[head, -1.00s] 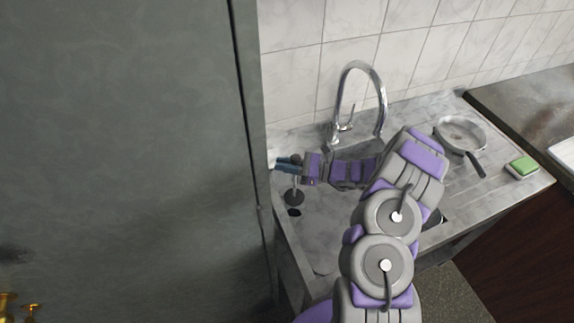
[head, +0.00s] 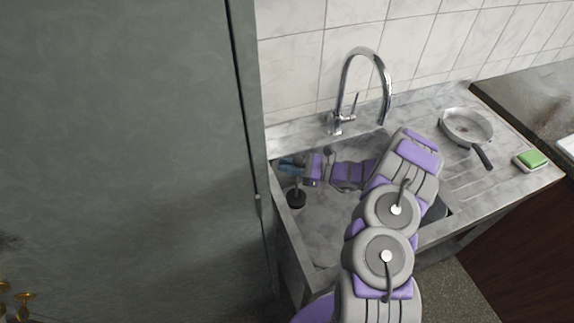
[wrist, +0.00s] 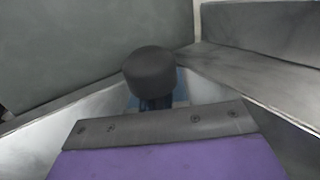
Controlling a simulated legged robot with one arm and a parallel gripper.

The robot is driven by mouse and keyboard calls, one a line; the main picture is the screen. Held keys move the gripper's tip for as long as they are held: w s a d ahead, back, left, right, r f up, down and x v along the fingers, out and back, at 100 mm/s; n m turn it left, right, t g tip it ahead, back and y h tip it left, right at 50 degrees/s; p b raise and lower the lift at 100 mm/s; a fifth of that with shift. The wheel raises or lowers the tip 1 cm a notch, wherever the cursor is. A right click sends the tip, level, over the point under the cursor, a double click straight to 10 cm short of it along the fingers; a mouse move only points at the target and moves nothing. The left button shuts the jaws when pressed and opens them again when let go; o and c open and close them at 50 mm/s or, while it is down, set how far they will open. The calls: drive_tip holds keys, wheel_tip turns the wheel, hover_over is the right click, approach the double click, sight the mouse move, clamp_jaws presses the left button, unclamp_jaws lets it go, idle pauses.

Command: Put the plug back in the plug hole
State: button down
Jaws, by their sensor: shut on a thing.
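The plug (head: 296,199) has a dark round disc at its lower end, in the left part of the sink in the head view. My gripper (head: 289,165) has blue fingers and is shut on the plug's upper part, above the disc. In the wrist view, a dark rounded knob (wrist: 150,70) stands up over the blue fingers (wrist: 157,101), which are mostly hidden behind the wrist housing. The plug hole does not show now; the disc covers the area around it. I cannot tell whether the disc is seated or just above the hole.
The metal sink (head: 318,238) has a tall curved tap (head: 345,85) behind it. A pan (head: 466,126) and a green sponge (head: 531,159) lie on the drainboard at the right. A tall grey-green panel (head: 130,150) stands close on the left of the sink.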

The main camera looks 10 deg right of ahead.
drive_tip(key=shift+f, duration=0.5)
drive_tip(key=c, duration=1.1)
unclamp_jaws()
drive_tip(key=shift+o, duration=0.2)
